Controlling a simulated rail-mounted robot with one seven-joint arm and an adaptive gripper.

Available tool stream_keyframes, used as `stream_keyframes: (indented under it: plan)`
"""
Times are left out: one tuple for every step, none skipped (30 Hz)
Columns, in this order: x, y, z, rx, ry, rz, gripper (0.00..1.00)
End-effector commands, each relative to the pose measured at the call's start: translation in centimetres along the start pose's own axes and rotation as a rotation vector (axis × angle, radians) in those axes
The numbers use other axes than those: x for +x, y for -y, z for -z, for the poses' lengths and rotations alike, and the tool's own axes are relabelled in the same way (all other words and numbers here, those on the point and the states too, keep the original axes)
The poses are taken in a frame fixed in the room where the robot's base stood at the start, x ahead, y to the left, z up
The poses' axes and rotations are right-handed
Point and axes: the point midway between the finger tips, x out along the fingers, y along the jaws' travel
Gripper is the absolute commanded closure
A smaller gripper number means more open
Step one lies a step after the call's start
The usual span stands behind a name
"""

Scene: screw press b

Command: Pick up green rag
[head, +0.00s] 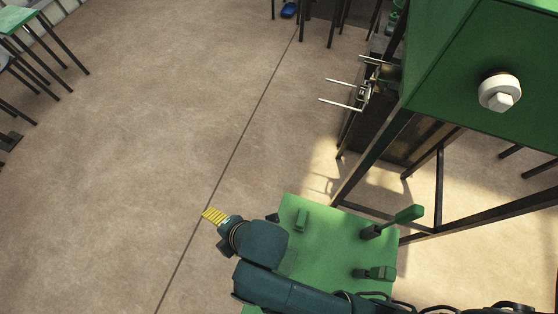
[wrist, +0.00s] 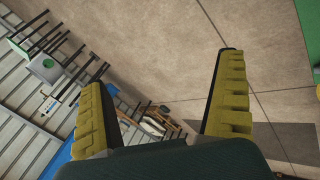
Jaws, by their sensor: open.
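I cannot make out a green rag in either view. My gripper (head: 214,215) shows in the head view by its yellow ridged fingers, held out to the left of a green platform over bare floor. In the wrist view my gripper (wrist: 162,72) has its two yellow fingers wide apart, with nothing between them but floor further off. The gripper is open and empty. My dark arm hides part of the platform.
The green platform (head: 340,240) carries a green lever (head: 395,221) on the right. A big green machine (head: 470,60) on dark legs stands at upper right, with metal prongs (head: 345,93) jutting left. Green-topped tables (head: 15,19) stand at upper left. The floor between is clear.

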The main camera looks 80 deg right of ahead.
Motion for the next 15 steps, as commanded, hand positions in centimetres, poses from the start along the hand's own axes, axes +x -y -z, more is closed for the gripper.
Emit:
stream_keyframes:
  plan:
    - [2.6, 5.6, -3.3, -0.098, 0.063, 0.136, 0.0]
    - [3.3, 8.3, -4.9, -0.159, 0.089, 0.214, 0.0]
    - [3.9, 11.7, -6.7, -0.232, 0.111, 0.309, 0.0]
    - [4.0, 13.9, -7.8, -0.28, 0.12, 0.373, 0.0]
    - [4.1, 15.8, -8.8, -0.321, 0.125, 0.429, 0.0]
    - [4.1, 17.8, -9.8, -0.365, 0.127, 0.49, 0.0]
    - [4.0, 18.9, -10.3, -0.391, 0.125, 0.526, 0.0]
    - [3.9, 19.8, -10.8, -0.412, 0.124, 0.553, 0.0]
    - [3.9, 20.6, -11.1, -0.43, 0.121, 0.577, 0.0]
    - [4.1, 21.1, -11.3, -0.438, 0.12, 0.589, 0.0]
    - [4.3, 21.4, -11.5, -0.443, 0.119, 0.596, 0.0]
    - [4.8, 21.8, -11.7, -0.445, 0.118, 0.599, 0.0]
    - [5.4, 22.1, -11.8, -0.446, 0.118, 0.599, 0.0]
    - [5.9, 22.5, -12.0, -0.445, 0.118, 0.599, 0.0]
    - [6.8, 23.0, -12.2, -0.445, 0.119, 0.598, 0.0]
